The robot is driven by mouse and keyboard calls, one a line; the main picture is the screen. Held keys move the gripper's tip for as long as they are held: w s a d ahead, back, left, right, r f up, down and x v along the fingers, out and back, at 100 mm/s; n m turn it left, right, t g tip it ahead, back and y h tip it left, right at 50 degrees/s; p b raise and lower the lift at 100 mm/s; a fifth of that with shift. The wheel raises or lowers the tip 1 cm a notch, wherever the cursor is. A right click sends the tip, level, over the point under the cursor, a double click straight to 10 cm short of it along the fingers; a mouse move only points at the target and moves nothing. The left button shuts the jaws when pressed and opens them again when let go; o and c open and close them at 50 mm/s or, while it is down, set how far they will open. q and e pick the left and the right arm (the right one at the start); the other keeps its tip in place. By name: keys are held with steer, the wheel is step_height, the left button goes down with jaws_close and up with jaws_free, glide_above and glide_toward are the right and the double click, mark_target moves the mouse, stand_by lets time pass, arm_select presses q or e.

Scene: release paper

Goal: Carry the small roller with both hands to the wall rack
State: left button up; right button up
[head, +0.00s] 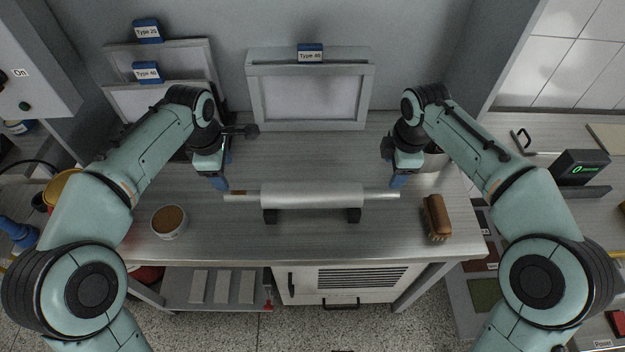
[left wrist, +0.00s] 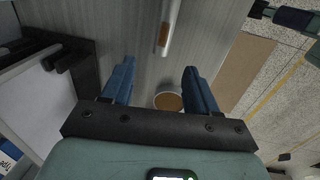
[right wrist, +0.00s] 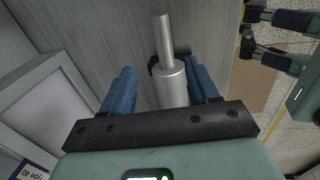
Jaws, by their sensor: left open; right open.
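The small roller (head: 311,196), a pale cylinder with thin end handles, lies level across two dark supports (head: 270,215) on the metal worktop. My left gripper (head: 220,184) is open and empty near its left end, whose brown tip (left wrist: 164,34) shows just beyond the fingertips (left wrist: 159,63) in the left wrist view. My right gripper (head: 397,181) is open near the right handle. In the right wrist view the roller (right wrist: 171,88) appears between the spread fingers (right wrist: 160,63), not gripped. I cannot identify a wall rack in these views.
A framed screen labelled Type 60 (head: 311,54) stands behind the roller, with two more screens (head: 160,55) at the back left. A bowl of brown material (head: 169,222) is front left. A brown brush (head: 436,216) is front right.

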mark_target(234, 192)
arm_select(q)
steer(key=f, duration=0.4)
steer(key=w+f, duration=0.1)
steer(key=f, duration=0.8)
steer(key=shift+w+d, duration=0.1)
steer(key=shift+w, duration=0.1)
arm_select(e)
steer(key=f, duration=0.4)
steer(key=w+f, duration=0.1)
steer(key=f, duration=0.8)
steer(key=shift+w, duration=0.2)
arm_select(q)
jaws_close()
arm_select(e)
jaws_close()
arm_select(q)
steer(key=shift+w+r, duration=0.1)
arm_select(e)
steer(key=shift+w+r, duration=0.1)
